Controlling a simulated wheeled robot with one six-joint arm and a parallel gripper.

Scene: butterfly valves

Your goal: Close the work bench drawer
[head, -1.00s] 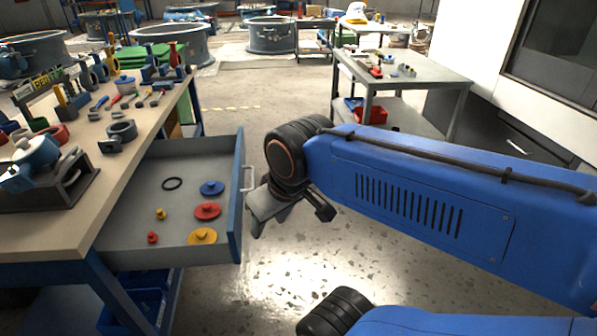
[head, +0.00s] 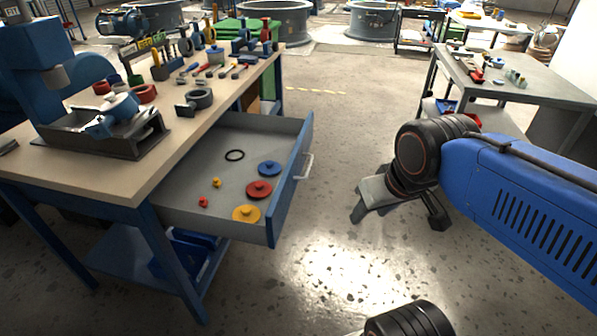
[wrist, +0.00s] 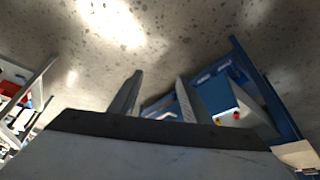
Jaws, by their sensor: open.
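The work bench drawer (head: 222,138) is pulled out from the right side of the work bench (head: 128,192). Its blue front (head: 288,190) carries a pale handle (head: 305,166). Inside lie a black ring, blue, red and yellow discs, and small red and yellow pieces. My gripper (head: 398,219) is to the right of the drawer front, apart from the handle, with nothing seen in it. In the wrist view my gripper (wrist: 158,92) shows two spread fingers, with the drawer (wrist: 235,95) beyond and to their right.
The bench top holds a vise-like fixture (head: 105,135), rings and several tools. A grey side table (head: 520,80) stands at the back right, behind my arm. The floor between the drawer and my gripper is clear.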

